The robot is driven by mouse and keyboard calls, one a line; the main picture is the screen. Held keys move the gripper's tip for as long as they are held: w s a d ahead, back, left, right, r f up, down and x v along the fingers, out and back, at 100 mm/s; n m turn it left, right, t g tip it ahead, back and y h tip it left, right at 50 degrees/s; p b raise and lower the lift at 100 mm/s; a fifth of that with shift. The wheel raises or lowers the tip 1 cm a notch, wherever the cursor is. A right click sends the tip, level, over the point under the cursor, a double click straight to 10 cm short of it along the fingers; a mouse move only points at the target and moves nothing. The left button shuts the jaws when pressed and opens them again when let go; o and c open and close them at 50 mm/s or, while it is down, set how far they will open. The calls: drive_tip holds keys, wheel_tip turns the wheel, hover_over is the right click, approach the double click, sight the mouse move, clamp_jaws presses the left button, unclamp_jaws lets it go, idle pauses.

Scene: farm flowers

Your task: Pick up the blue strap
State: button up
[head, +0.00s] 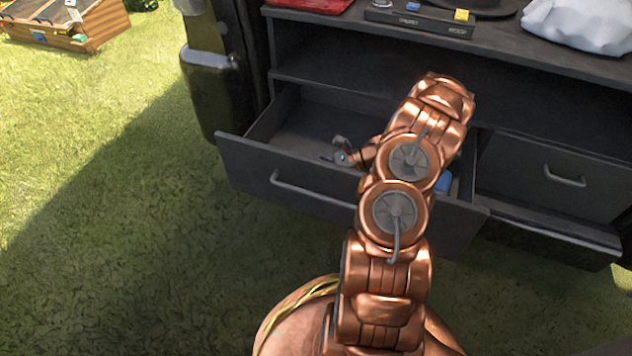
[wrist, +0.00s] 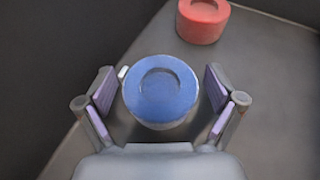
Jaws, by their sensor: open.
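The blue strap (wrist: 160,92) shows in the wrist view as a round, roll-like piece with a shallow hollow in its top, lying on a grey surface. My gripper (wrist: 159,84) is open, with one finger on each side of the strap. Gaps show between the strap and both fingers, so it is not gripped. In the head view a small blue patch (head: 443,182) shows in the open drawer just right of my arm; I cannot tell if it is the same strap. My copper arm hides much of the drawer there.
A red roll (wrist: 202,20) lies beyond the strap. The open drawer (head: 310,187) has raised walls around it. A shelf (head: 345,85) lies above it, and a closed drawer (head: 540,172) is at its right. Grass (head: 120,230) is clear at left.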

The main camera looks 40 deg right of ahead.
drive_tip(key=shift+x, duration=1)
drive_tip(key=shift+c, duration=0.4)
drive_tip(key=c, duration=1.2)
drive_tip(key=shift+c, duration=0.2)
